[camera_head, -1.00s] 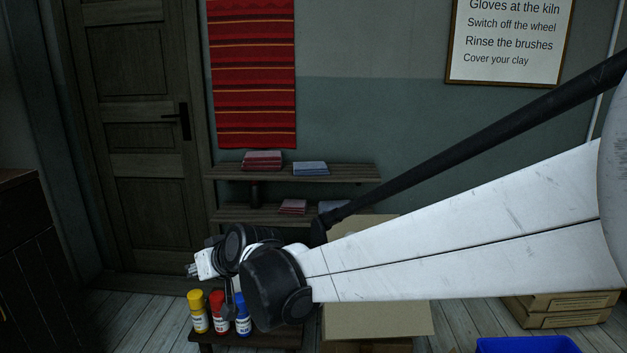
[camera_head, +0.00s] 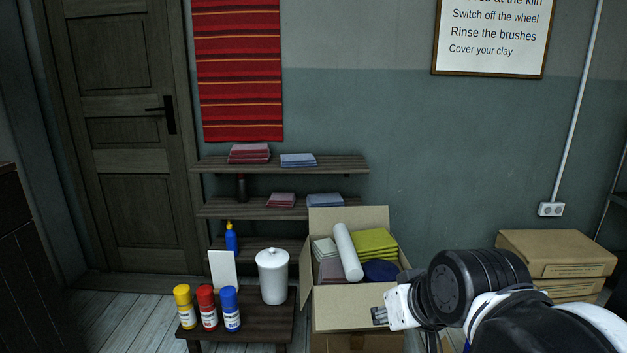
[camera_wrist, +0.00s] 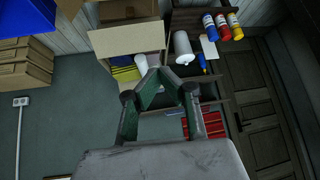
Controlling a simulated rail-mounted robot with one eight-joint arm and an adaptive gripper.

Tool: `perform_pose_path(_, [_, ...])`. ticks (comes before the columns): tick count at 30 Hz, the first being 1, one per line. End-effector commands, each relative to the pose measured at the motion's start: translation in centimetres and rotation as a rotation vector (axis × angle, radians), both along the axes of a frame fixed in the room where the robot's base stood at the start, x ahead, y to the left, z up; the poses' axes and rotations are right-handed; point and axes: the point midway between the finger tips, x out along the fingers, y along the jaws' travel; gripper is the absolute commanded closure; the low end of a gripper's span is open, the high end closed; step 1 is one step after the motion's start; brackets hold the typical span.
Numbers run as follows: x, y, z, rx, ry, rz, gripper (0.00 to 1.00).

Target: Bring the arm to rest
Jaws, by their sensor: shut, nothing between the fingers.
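My gripper (camera_head: 380,316) is at the lower right of the head view, in front of the open cardboard box's right part. It also shows in the wrist view (camera_wrist: 153,72), where its two green fingers meet at the tips with nothing between them. My wrist and arm fill the lower right corner of the head view. The gripper points left and holds nothing. Whether it touches the box flap cannot be told.
The open cardboard box (camera_head: 345,316) holds folded cloths and a white roll (camera_head: 348,252). A low bench (camera_head: 262,327) carries a white lidded jar (camera_head: 273,276) and yellow, red and blue bottles. Closed boxes (camera_head: 556,254) stand at right. Wall shelves (camera_head: 280,164) are behind.

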Motion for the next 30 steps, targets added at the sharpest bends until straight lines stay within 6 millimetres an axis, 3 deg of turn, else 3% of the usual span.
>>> perform_pose_path(4, [-3.1,-3.6,-1.8,-0.027,0.023,-0.079,1.00])
perform_pose_path(13, [-7.7,-8.0,-4.7,-0.065,0.060,-0.196,1.00])
perform_pose_path(15, [-7.5,-7.8,-2.8,-0.064,0.059,-0.192,1.00])
perform_pose_path(23, [-7.5,-7.7,1.5,-0.064,0.059,-0.189,1.00])
perform_pose_path(30, [-7.5,-7.7,7.0,-0.064,0.058,-0.189,1.00])
